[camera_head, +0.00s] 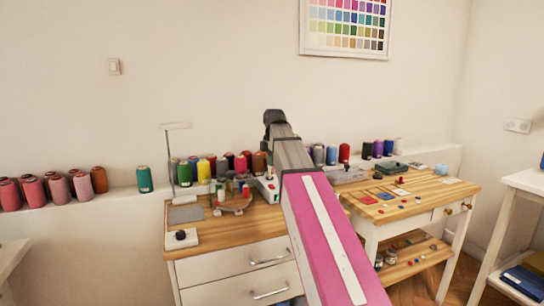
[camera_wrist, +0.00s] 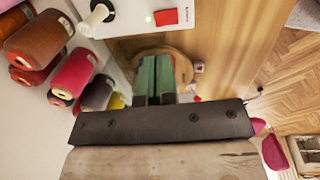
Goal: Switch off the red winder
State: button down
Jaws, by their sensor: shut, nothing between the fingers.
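The head view does not show the fingers clearly.
Thread cones (camera_wrist: 72,73) stand on the ledge left of the machine in the wrist view. A round wooden piece (camera_wrist: 183,68) lies behind my fingers. In the head view, a thin stand (camera_head: 172,160) rises at the desk's left, and a second table (camera_head: 420,200) holds small items.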

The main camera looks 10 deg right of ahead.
aim_at(271, 185)
jog(key=f, duration=0.6)
jog(key=w+f, duration=0.1)
jog(key=f, duration=0.2)
jog(key=shift+a, duration=0.1)
